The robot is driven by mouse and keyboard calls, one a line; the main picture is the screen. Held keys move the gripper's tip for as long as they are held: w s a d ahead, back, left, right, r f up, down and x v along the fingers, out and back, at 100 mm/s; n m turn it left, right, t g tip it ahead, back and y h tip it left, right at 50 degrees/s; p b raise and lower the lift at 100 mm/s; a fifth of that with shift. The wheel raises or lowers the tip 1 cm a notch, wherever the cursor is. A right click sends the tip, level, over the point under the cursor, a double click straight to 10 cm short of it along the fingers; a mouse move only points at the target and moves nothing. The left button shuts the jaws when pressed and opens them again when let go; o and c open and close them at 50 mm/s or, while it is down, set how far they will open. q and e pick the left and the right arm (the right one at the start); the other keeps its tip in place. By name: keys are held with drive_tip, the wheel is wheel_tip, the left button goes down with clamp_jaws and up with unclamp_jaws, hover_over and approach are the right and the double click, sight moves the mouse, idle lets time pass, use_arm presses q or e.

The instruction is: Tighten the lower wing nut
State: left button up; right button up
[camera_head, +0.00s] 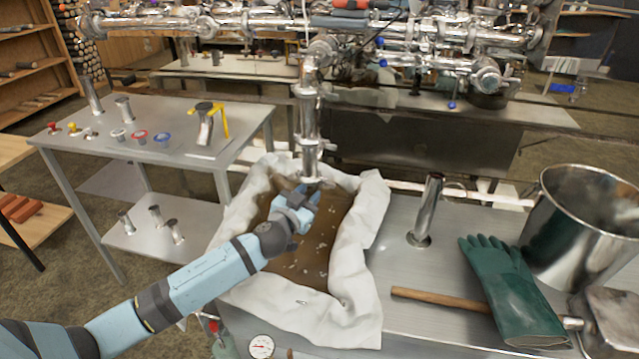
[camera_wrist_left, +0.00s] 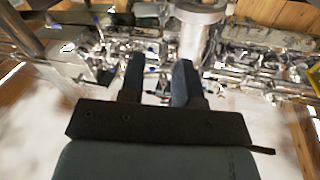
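A shiny vertical steel pipe (camera_head: 308,115) hangs over the cloth-lined tray, with clamped joints along it. A small projection (camera_head: 330,147) on the right of its lower clamp may be the lower wing nut; it is too small to be sure. My left gripper (camera_head: 310,190) is just below the pipe's bottom end, over the tray. In the left wrist view its two dark fingers (camera_wrist_left: 160,62) stand apart with nothing visible between them. The pipe (camera_wrist_left: 193,42) shows beyond the fingertips there, with a pale flange. I cannot make out a wing nut in that view. My right gripper is out of view.
White cloth (camera_head: 365,215) drapes over the tray of brown liquid. A green glove (camera_head: 505,290), a wooden handle (camera_head: 440,297) and a steel pot (camera_head: 585,225) lie to the right. A short upright pipe (camera_head: 430,205) stands on the bench. A metal table (camera_head: 90,150) with fittings is at left.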

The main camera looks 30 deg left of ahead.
sight(319, 184)
use_arm(q)
drive_tip(key=w, duration=0.6)
clamp_jaws()
